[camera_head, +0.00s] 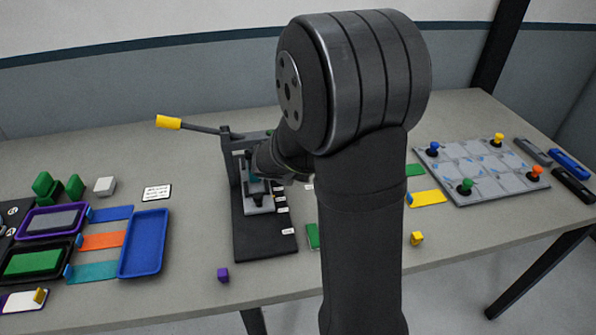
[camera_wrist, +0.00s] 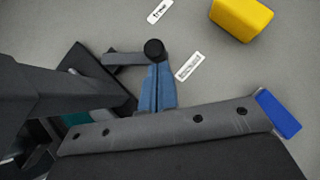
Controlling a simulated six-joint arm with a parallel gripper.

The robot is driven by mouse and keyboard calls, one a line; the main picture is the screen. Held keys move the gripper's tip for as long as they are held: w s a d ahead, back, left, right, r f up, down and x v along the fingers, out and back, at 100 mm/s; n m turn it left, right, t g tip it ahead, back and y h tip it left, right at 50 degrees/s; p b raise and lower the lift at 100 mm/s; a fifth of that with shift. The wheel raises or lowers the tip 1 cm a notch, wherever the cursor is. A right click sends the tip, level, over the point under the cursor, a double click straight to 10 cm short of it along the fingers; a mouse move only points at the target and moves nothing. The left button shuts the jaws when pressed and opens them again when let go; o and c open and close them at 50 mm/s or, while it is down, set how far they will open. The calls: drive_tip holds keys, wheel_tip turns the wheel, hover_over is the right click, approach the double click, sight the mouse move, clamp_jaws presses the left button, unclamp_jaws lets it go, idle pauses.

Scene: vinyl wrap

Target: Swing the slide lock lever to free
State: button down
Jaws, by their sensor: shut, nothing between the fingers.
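In the wrist view, a short grey lever (camera_wrist: 122,58) with a round black knob (camera_wrist: 153,49) lies beside a dark fixture. I take it for the slide lock lever. Two small white labels, one above the knob (camera_wrist: 159,11) and one to its right (camera_wrist: 188,67), have print too small to read. My gripper (camera_wrist: 158,67) shows as two blue fingers, shut together and empty, tips right at the knob; I cannot tell whether they touch it. In the head view, my arm hides the gripper and lever; the black fixture base (camera_head: 262,237) shows left of my arm.
A long lever with a yellow grip (camera_head: 168,122) sticks out left from the fixture's upright. A blue tray (camera_head: 144,244) and coloured pieces lie left. A grey board with coloured knobs (camera_head: 480,172) stands right. A yellow block (camera_head: 417,238) and purple block (camera_head: 223,274) are near the front edge.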

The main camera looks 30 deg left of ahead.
drive_tip(key=shift+w, duration=0.1)
drive_tip(key=shift+w+d+n+g+y, duration=0.2)
drive_tip(key=shift+w+d+n+y, duration=0.1)
drive_tip(key=shift+w+n+y, duration=0.4)
drive_tip(key=shift+w+d+n+g+y, duration=0.2)
drive_tip(key=shift+w+d+n+y, duration=0.1)
drive_tip(key=shift+w+n+y, duration=0.4)
drive_tip(key=shift+w, duration=1.6)
drive_tip(key=shift+w+a, duration=0.2)
drive_tip(key=shift+w, duration=0.45)
drive_tip(key=shift+w+a, duration=0.2)
drive_tip(key=shift+w, duration=0.4)
drive_tip(key=s+d, duration=0.1)
drive_tip(key=d, duration=0.2)
drive_tip(key=shift+s+d, duration=0.1)
drive_tip(key=shift+s, duration=0.3)
drive_tip(key=s+d+r, duration=0.4)
drive_tip(key=d+r, duration=0.2)
drive_tip(key=r, duration=0.1)
